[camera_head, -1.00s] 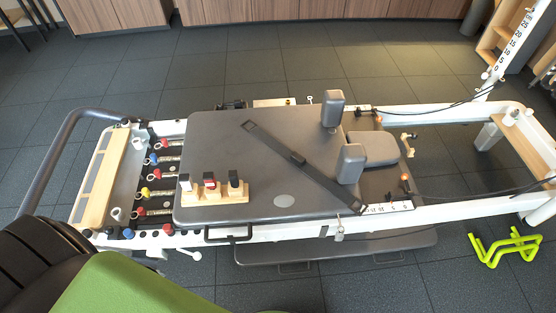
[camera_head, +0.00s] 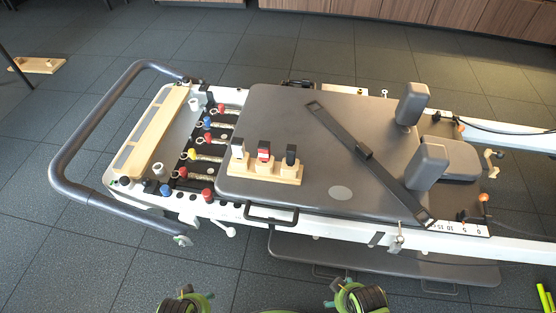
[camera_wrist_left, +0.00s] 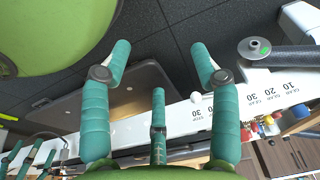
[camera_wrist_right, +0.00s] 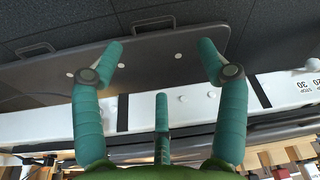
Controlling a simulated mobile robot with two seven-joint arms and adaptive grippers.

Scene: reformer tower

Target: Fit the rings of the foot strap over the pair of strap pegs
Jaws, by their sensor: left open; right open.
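The foot strap (camera_head: 335,126) is a dark band lying diagonally across the grey carriage (camera_head: 285,112). It has a small thicker piece near its middle and a ring-like end at each tip. The near right end (camera_head: 427,220) lies at the carriage's front edge. Orange-topped posts (camera_head: 483,198) stand on the frame to the right; I cannot tell which posts are the strap pegs. My left gripper (camera_wrist_left: 160,50) is open and empty in the left wrist view. My right gripper (camera_wrist_right: 160,47) is open and empty in the right wrist view. Both are apart from the strap.
Two shoulder rests (camera_head: 427,167) and a headrest (camera_head: 451,160) stand on the carriage's right. Floor is open at lower left.

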